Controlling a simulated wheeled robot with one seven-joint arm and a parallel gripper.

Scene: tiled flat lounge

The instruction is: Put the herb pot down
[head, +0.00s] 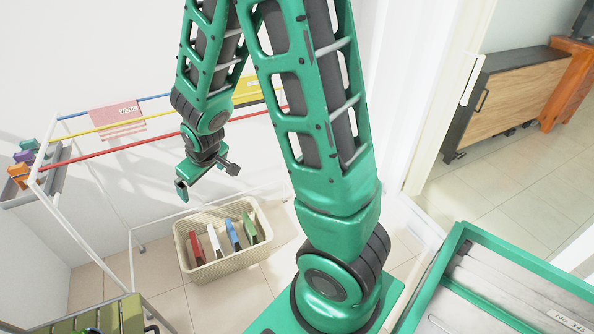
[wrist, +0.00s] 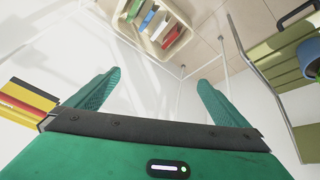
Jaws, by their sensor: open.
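I see no herb pot that I can make out for sure in either view. My gripper (head: 181,190) hangs above and to the left of the cream basket in the head view. In the wrist view its two green fingers (wrist: 152,92) stand wide apart with nothing between them. A blue round vessel (wrist: 311,58) is cut off at the right edge of the wrist view, on a green slatted seat (wrist: 275,50). I cannot tell what the vessel is. The slatted seat also shows at the lower left of the head view (head: 121,318).
A cream basket (head: 201,273) with several upright books stands on the tiled floor. A white drying rack with coloured rails (head: 100,152) holds a pink cloth (head: 117,121). A grey caddy (head: 45,188) hangs at its left. A green-edged tray (head: 441,262) is at lower right.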

